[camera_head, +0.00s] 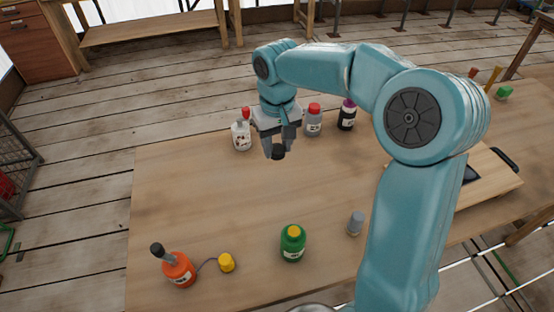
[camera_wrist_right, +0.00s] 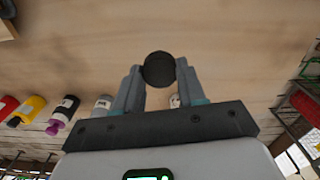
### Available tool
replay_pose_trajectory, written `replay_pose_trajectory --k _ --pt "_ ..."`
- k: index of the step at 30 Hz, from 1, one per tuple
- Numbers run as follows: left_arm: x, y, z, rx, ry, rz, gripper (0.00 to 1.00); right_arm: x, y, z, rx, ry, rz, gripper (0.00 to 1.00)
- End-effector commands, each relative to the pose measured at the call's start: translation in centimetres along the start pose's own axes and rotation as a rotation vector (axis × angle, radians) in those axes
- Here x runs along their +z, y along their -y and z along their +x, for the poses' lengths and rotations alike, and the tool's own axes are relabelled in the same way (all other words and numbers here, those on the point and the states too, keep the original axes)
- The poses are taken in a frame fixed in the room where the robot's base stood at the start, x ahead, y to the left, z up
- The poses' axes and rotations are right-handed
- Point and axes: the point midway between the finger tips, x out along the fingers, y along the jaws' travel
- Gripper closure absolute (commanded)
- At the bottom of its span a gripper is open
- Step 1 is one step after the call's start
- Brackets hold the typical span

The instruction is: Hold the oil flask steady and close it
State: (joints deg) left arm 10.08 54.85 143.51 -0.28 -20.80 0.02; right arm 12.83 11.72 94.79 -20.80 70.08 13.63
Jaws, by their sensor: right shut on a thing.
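My right gripper (camera_head: 278,153) is above the middle-back of the table, pointing down, shut on a small round black cap (camera_wrist_right: 159,69). The cap sits between the fingertips, apart from every bottle. An orange flask (camera_head: 180,270) with a dark neck stands at the table's front left. A thin dark cord runs from it to a yellow cap (camera_head: 226,262) on the table. A green bottle (camera_head: 292,246) with a yellow top stands to the right of that. The labels are too small to read, so I cannot tell which one is the oil flask. My left gripper is out of view.
Behind my right gripper stand a white bottle (camera_head: 241,136), a grey bottle with a red cap (camera_head: 314,123) and a black bottle with a purple cap (camera_head: 347,117). A small grey container (camera_head: 356,223) stands near my right arm. The table's middle left is clear.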

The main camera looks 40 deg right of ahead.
Motion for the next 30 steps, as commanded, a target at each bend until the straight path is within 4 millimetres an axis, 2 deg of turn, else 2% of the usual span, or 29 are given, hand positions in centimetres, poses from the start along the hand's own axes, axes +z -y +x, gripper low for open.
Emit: replay_pose_trajectory --k 1,6,17,20,23,26,30 --pt "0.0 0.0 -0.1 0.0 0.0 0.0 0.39 0.0 0.0 -0.7 0.0 -0.001 0.0 0.88" --pt "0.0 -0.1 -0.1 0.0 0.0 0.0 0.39 0.0 0.0 -1.6 0.0 0.001 -0.001 0.88" --pt "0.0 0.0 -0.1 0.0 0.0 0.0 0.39 0.0 0.0 -1.8 0.0 0.001 0.0 0.88" --pt "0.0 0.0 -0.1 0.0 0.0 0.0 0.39 -0.1 0.5 -1.4 0.001 0.003 -0.011 0.88" --pt "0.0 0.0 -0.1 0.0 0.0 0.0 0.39 -0.4 2.7 0.2 0.004 0.006 -0.055 0.88" --pt "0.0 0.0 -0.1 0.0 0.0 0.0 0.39 -0.5 6.4 2.9 0.007 0.008 -0.129 0.88" --pt "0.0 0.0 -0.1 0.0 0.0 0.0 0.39 0.3 12.1 6.9 0.008 0.007 -0.244 0.88"
